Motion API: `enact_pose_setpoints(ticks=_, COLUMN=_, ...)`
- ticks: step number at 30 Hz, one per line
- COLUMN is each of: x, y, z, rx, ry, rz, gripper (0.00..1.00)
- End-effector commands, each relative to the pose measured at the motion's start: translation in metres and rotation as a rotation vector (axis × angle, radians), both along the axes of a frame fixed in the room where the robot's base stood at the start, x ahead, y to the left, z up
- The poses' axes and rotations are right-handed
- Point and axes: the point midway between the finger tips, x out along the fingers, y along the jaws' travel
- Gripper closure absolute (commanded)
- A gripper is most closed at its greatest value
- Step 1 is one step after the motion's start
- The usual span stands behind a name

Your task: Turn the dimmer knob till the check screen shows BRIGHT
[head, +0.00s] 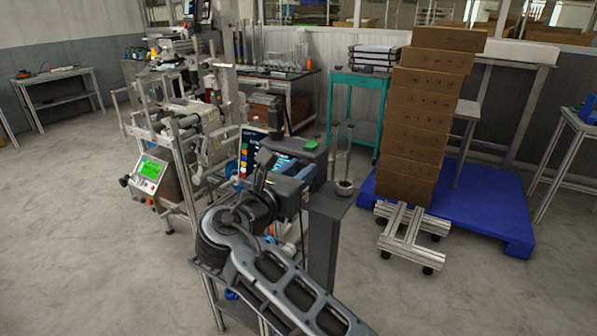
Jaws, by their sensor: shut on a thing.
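My gripper (265,158) is in the middle of the head view, at the end of my dark grey arm. It is small and dark against the machine behind it. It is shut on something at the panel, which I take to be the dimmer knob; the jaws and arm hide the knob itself. I cannot tell which is the check screen.
A machine with rollers (205,125) stands behind and left of my arm. A grey post (326,235) with a round top stands close on the right. Stacked brown boxes (418,120) and a blue pallet (486,210) are further right. The floor at left is clear.

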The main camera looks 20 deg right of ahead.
Motion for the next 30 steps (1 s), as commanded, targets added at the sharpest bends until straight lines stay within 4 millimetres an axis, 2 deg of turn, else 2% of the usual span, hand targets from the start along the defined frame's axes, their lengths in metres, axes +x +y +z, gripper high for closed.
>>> enact_pose_setpoints(ticks=11, x=-0.0003, y=0.0005, z=0.0004, rx=0.057, ry=-0.075, rz=0.0, gripper=0.99)
enact_pose_setpoints(ticks=30, x=-0.0002, y=0.0009, z=-0.0016, rx=0.389, ry=-0.534, rz=-0.001, gripper=0.99)
